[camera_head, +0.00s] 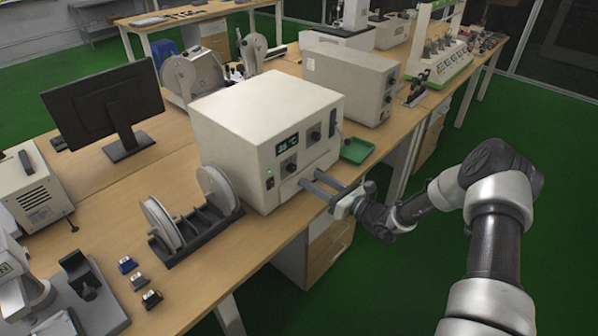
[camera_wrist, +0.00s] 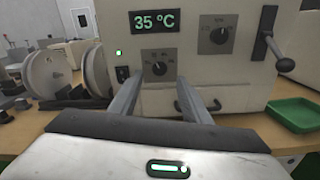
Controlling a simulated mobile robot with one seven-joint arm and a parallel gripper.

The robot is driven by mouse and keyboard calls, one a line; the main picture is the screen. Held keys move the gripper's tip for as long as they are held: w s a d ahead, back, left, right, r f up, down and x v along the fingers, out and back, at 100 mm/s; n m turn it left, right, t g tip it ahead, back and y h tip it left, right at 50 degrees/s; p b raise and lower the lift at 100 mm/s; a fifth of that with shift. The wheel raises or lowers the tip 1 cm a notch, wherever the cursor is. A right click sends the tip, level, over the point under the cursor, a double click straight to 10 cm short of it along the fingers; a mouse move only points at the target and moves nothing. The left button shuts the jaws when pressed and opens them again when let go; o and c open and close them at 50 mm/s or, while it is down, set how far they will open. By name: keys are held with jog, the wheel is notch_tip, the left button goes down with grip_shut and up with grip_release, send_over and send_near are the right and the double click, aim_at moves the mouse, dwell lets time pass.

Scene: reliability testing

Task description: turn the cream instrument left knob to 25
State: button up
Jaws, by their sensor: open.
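The cream instrument (camera_head: 235,140) is a box on the wooden bench; its front also shows in the wrist view (camera_wrist: 190,60). Its green display (camera_wrist: 155,21) reads 35 °C. The left knob (camera_wrist: 158,67), dark with a pointer and a scale plate, sits below the display; it also shows in the head view (camera_head: 291,168). A second knob (camera_wrist: 218,36) is up to the right. My gripper (camera_head: 309,178) is in front of the panel. Its two fingers (camera_wrist: 157,82) are apart and empty, with tips just below and to either side of the left knob. Contact cannot be told.
A dark lever (camera_wrist: 275,52) sticks out at the panel's right. A switch (camera_wrist: 122,73) and green light are left of the knob. A green tray (camera_head: 357,150) lies right of the instrument. A reel stand (camera_head: 190,232) stands left. A second cream box (camera_head: 350,80) is behind.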

aim_at(294, 169)
jog(key=x, duration=0.6)
jog(key=shift+w+a, duration=0.25)
jog(key=shift+a, duration=0.1)
jog(key=c, duration=1)
